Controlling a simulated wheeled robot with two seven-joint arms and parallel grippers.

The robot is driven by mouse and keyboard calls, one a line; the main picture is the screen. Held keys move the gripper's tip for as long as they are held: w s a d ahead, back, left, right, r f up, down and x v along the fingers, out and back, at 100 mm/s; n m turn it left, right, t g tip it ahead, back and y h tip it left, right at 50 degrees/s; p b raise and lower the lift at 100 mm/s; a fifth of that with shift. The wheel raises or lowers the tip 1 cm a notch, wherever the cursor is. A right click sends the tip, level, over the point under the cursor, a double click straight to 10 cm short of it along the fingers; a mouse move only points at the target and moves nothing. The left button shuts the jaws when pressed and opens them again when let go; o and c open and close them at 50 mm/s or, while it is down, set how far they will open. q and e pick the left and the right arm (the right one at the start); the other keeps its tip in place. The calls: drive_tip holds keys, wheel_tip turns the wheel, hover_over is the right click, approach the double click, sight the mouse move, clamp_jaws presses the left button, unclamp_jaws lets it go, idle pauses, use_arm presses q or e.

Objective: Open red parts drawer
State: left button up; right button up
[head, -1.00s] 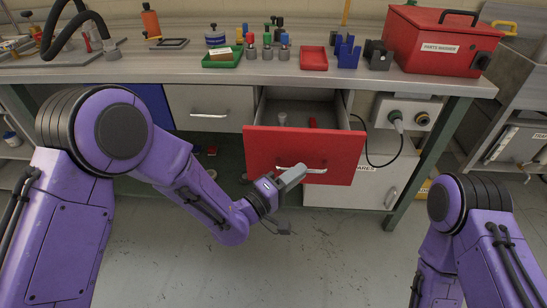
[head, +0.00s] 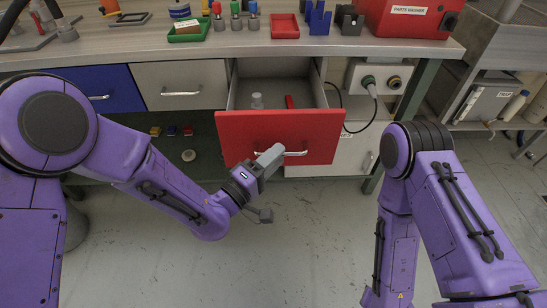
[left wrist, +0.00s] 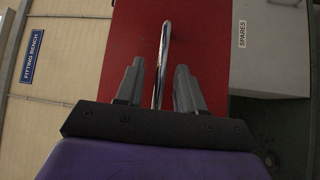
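The red parts drawer (head: 240,135) stands pulled out from under the bench, its inside visible from above. A pale cylindrical piece (head: 257,101) and a small red item (head: 290,102) lie in it. Its silver bar handle (head: 294,153) is on the red front. My left gripper (head: 274,154) is at the left part of this handle. In the left wrist view the handle (left wrist: 163,50) passes between the two fingers (left wrist: 158,88), which stand apart with gaps on both sides. My right gripper is out of view; only my right arm shows.
The bench top (head: 120,42) carries a green tray (head: 187,35), a red tray (head: 285,27), a blue holder (head: 318,20) and a red parts washer (head: 408,18). A grey drawer (head: 180,84) and a blue drawer (head: 95,82) are closed. The floor (head: 300,225) in front is clear.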

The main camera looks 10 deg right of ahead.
use_arm(q)
drive_tip(key=shift+d, duration=0.1)
drive_tip(key=b+v, duration=0.1)
drive_tip(key=v, duration=0.9)
drive_tip(key=shift+s+a, duration=0.2)
